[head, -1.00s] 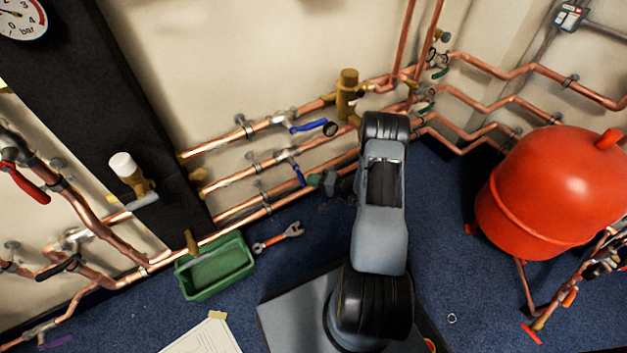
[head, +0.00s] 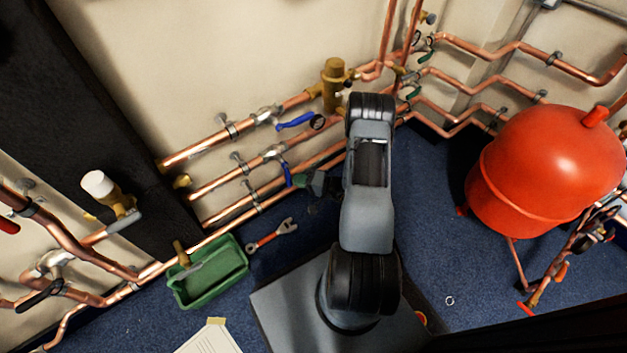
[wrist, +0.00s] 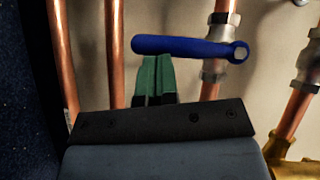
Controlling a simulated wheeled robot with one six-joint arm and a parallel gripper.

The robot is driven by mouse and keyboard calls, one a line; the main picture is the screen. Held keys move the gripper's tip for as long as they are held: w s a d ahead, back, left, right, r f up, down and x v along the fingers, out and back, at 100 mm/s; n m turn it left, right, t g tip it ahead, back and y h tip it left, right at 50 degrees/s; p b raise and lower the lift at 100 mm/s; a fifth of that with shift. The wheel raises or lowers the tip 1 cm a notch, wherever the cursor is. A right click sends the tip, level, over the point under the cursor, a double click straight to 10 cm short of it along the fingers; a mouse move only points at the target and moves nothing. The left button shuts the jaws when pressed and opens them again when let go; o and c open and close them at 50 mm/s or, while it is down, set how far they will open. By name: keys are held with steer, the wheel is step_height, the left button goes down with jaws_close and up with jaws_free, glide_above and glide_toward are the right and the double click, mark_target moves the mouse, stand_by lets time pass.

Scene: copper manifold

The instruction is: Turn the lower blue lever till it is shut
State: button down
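The lower blue lever (head: 287,173) hangs down from its valve on the middle copper pipe of the left wall, across the pipe's line. In the wrist view the blue lever (wrist: 185,47) lies across the upright-looking pipes, its pivot at the right end. My gripper (head: 300,181) is just right of the lever's free end. In the wrist view its green fingertips (wrist: 156,63) are together, with nothing seen between them, at the lever's lower edge near the free end. I cannot tell whether they touch it.
A green tray (head: 240,268) and a wrench (head: 272,236) lie on the blue floor below the pipes. A brass fitting (head: 333,85) stands on the upper pipe. A red tank (head: 540,165) is at the right. Open floor lies between my arm and the tank.

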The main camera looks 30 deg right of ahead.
steer(key=s+d+p, duration=0.2)
steer(key=s+d, duration=0.6)
steer(key=d, duration=0.2)
steer(key=shift+d, duration=0.2)
